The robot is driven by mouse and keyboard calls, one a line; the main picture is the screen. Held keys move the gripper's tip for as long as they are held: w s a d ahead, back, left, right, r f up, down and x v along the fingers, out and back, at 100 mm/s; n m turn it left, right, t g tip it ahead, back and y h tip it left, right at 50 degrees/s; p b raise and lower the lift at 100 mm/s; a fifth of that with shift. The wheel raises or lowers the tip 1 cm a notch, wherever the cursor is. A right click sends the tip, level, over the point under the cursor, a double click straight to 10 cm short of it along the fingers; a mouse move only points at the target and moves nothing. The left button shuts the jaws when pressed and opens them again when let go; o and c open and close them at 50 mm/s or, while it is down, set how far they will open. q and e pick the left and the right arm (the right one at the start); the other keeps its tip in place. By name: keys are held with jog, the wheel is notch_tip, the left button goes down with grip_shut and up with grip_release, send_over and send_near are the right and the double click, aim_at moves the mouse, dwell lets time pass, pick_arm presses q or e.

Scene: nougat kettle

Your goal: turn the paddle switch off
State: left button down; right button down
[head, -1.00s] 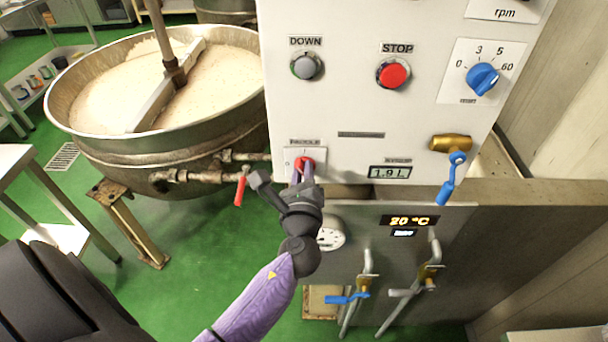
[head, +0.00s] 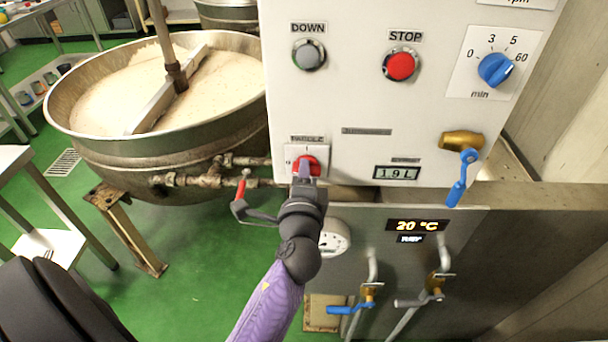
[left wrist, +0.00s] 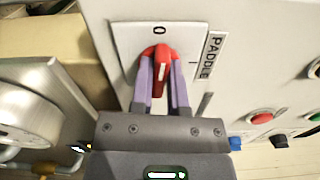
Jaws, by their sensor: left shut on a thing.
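The paddle switch (head: 318,160) is a red knob on a white plate, low on the left of the white control panel. In the left wrist view the red knob (left wrist: 162,56) has a white line that points towards the "0" mark. The word PADDLE stands at the plate's right edge there. My left gripper (left wrist: 162,78) is shut on the knob, one purple finger on each side. In the head view my left gripper (head: 304,172) partly hides the knob. My right gripper is not in view.
A large kettle (head: 70,135) of pale mass stands left of the panel. A red-handled valve (head: 241,188) is close left of my gripper. A brass valve with a blue handle (head: 462,178) is to the right. A gauge (head: 335,238) and several taps sit below.

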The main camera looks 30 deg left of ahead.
pick_arm(q)
jog(key=shift+f+n, duration=0.15)
jog(key=shift+n, duration=0.75)
jog(key=c, duration=0.6)
grip_release()
